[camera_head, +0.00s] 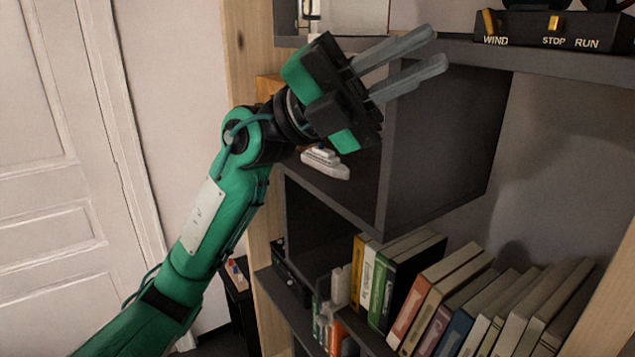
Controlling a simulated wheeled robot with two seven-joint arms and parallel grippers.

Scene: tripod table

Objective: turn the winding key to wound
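A black box (520,36) on the upper shelf bears the labels WIND, STOP and RUN. A brass-coloured key (488,20) stands above WIND, slightly tilted. A second brass piece (555,22) sits above STOP. My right gripper is out of view.
The dark shelf edge (535,62) runs under the box. A dark divider panel (440,140) stands below my fingers. A small white model ship (325,163) sits on a shelf beneath the gripper. Books (450,290) fill the lower shelf. A white door (60,180) is at left.

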